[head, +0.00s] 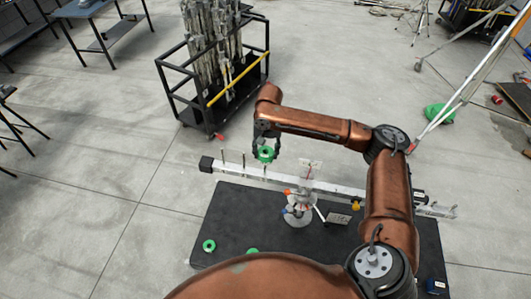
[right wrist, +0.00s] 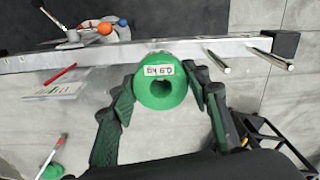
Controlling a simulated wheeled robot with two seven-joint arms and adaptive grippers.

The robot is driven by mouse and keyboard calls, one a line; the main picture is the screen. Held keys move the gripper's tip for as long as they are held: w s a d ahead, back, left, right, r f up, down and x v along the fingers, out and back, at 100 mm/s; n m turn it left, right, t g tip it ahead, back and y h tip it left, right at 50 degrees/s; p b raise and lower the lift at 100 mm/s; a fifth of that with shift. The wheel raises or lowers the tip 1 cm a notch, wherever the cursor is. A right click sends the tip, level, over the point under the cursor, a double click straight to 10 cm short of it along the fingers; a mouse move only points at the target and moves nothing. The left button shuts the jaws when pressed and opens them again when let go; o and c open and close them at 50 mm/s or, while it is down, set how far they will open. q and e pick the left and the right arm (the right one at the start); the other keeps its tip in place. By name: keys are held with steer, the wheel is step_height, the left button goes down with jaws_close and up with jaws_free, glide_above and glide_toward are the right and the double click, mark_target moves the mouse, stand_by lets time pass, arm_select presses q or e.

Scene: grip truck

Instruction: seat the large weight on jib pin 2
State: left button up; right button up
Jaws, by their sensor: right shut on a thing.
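The green ring-shaped weight (head: 266,154) is held by my right gripper (head: 267,146) above the silver jib beam (head: 330,184). In the right wrist view the weight (right wrist: 158,92) has a central hole and a white label, and sits between the fingers of my right gripper (right wrist: 163,98). Two upright pins show on the jib in that view: one nearer the weight (right wrist: 219,62) and one by the black end block (right wrist: 285,44). The weight overlaps the beam in the picture; any pin behind it is hidden there. My left gripper is not in view.
Smaller-looking green rings (head: 209,246) (head: 253,251) lie on the black mat (head: 225,220). A stand with orange and blue knobs (head: 298,210) supports the beam. A black cart of stands (head: 190,95) is behind the beam.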

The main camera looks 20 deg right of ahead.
mark_target(264, 173)
steer(key=shift+f, duration=1.15)
steer(key=shift+w+a+f, duration=0.1)
steer(key=shift+f, duration=1.8)
steer(key=shift+w+a+f, duration=0.1)
steer(key=shift+f, duration=1.75)
steer(key=shift+f, duration=0.1)
steer(key=o, duration=1.5)
steer(key=shift+s, duration=0.1)
steer(key=shift+f, duration=0.1)
steer(key=shift+f, duration=0.1)
steer(key=r, duration=1.2)
steer(key=shift+s+d+r, duration=0.1)
steer(key=shift+d+r, duration=0.05)
steer(key=shift+d, duration=0.05)
